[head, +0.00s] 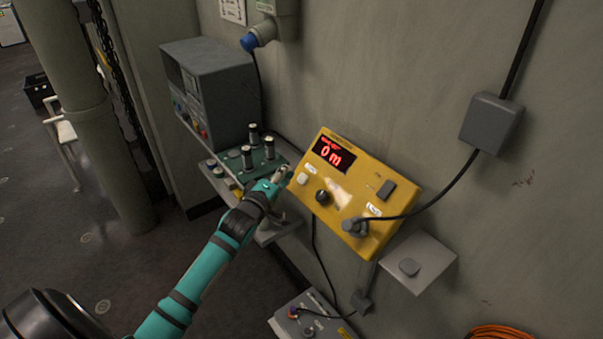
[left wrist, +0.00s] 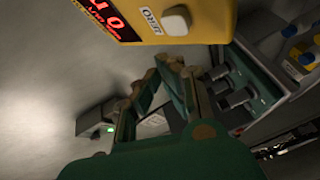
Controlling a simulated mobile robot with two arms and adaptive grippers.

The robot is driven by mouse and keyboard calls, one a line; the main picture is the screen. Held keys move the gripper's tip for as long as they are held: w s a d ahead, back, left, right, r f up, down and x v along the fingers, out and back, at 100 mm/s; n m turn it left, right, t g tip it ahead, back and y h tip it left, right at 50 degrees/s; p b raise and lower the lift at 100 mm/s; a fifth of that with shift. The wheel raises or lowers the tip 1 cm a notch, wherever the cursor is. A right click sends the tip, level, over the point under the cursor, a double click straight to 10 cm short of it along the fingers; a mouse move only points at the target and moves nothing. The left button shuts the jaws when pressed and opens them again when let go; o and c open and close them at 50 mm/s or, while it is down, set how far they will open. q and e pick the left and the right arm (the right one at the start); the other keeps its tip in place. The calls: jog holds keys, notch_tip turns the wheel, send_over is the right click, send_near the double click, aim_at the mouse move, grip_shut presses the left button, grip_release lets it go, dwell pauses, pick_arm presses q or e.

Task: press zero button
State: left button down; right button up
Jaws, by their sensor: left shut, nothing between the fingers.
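A yellow box (head: 346,205) is on the wall, with a red lit display (head: 333,153) that reads "0 m". The zero button (head: 303,179) is a small pale block near the box's left edge. In the left wrist view the button (left wrist: 176,20) sits beside a label reading "ZERO", above my fingertips. My left gripper (head: 282,174) is shut and empty, just left of the button. In the wrist view the gripper (left wrist: 168,65) appears apart from the button. My right gripper is not in view.
The yellow box also has a black knob (head: 323,197), a dark switch (head: 386,190) and a plugged cable. A green tray (head: 240,168) with upright cylinders and a grey machine (head: 212,90) stand left of it.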

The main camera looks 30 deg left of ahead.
pick_arm(q)
jog(key=shift+s+a+r+p, duration=0.2)
jog(key=shift+s+r+p, duration=0.25)
jog(key=shift+s, duration=0.05)
jog(key=shift+s+a+r+p, duration=0.2)
jog(key=shift+s+r+p, duration=0.25)
jog(key=shift+s, duration=0.05)
